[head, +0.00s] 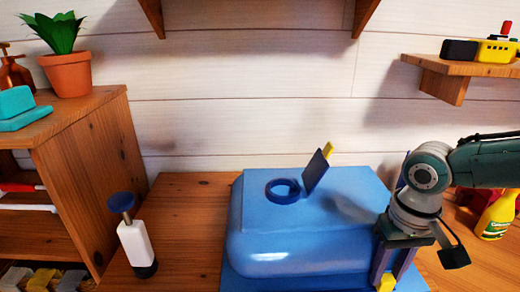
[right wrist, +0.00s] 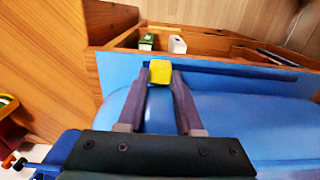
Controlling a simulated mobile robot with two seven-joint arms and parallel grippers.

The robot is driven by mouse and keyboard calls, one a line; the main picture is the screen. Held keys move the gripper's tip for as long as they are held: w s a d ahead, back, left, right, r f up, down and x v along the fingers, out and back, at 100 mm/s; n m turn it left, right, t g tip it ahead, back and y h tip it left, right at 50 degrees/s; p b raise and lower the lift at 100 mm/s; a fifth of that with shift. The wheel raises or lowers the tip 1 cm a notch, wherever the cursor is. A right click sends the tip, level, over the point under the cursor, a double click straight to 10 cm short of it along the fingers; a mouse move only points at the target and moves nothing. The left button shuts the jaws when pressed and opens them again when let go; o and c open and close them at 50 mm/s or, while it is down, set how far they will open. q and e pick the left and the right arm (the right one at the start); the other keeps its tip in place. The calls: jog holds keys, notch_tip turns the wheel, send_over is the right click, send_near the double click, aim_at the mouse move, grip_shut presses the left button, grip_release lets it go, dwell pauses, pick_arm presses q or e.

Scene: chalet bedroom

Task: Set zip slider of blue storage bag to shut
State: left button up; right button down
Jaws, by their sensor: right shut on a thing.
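The blue storage bag (head: 290,235) lies puffed up on the wooden surface, with a round dark blue ring (head: 283,190) and an upright dark flap with a yellow tip (head: 328,151) on top. In the right wrist view, the dark blue zip track (right wrist: 235,70) runs along the edge of the bag (right wrist: 240,118). The yellow zip slider (right wrist: 160,72) sits near the track's left end in that view. My right gripper (head: 387,278) points down at the bag's right front and is shut on the slider. My left gripper is not in view.
A white bottle-like object with a blue top (head: 134,243) stands left of the bag. A yellow spray bottle (head: 497,216) stands at the right behind my right arm. A wooden shelf unit (head: 95,170) is at the left. Bare wood (head: 190,225) lies left of the bag.

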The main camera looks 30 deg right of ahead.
aim_at(388, 276)
jog(key=shift+s+d, duration=0.1)
jog(key=shift+d, duration=0.1)
jog(key=c, duration=0.6)
grip_release()
jog(key=shift+o, duration=0.2)
jog(key=shift+r, duration=0.35)
notch_tip(388, 276, up, 9)
jog(key=p, duration=0.2)
jog(key=shift+a, duration=0.1)
